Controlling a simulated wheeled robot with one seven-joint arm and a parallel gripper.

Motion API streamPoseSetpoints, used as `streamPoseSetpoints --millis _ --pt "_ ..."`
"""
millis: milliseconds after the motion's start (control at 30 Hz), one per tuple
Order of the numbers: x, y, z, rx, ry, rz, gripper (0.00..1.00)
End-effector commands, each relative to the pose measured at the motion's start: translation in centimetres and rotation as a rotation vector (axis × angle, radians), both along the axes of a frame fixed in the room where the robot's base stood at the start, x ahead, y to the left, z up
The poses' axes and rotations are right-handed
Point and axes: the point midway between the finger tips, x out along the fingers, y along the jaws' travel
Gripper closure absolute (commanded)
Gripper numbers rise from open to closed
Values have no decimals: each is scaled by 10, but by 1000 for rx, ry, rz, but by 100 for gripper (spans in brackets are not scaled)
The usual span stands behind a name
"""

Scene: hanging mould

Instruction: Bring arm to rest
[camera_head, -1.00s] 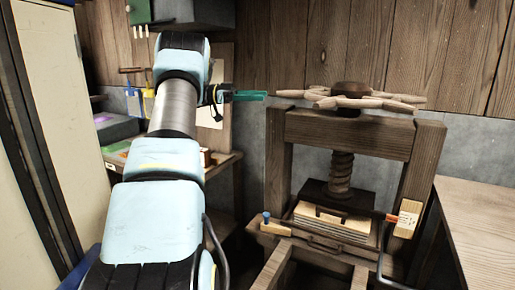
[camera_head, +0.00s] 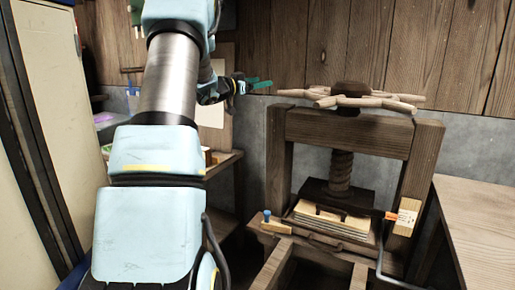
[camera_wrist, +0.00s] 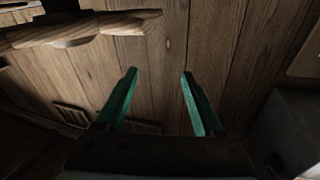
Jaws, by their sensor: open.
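My gripper (camera_head: 258,85) shows in the head view at the end of my raised arm, left of the wooden press. In the wrist view its two green fingers (camera_wrist: 160,75) stand wide apart with nothing between them. It is open and empty, in front of the plank wall (camera_wrist: 165,45). My pale blue arm fills the left middle of the head view and hides part of the bench behind it.
The wooden press (camera_head: 345,128) with spoked handles (camera_head: 350,97) stands right of my arm. A stack of sheets (camera_head: 332,220) lies under its screw. A wooden table (camera_head: 480,215) is at the right. A pale cabinet (camera_head: 35,150) is close on the left.

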Motion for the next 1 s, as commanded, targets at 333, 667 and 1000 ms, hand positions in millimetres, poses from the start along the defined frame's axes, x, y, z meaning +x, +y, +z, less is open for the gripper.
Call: streamPoseSetpoints --millis 333,667,1000 --pt "-110 69 -125 232 567 614 31" --pt "-317 80 -227 464 1164 702 31" --pt "-417 72 -250 546 1421 651 31"
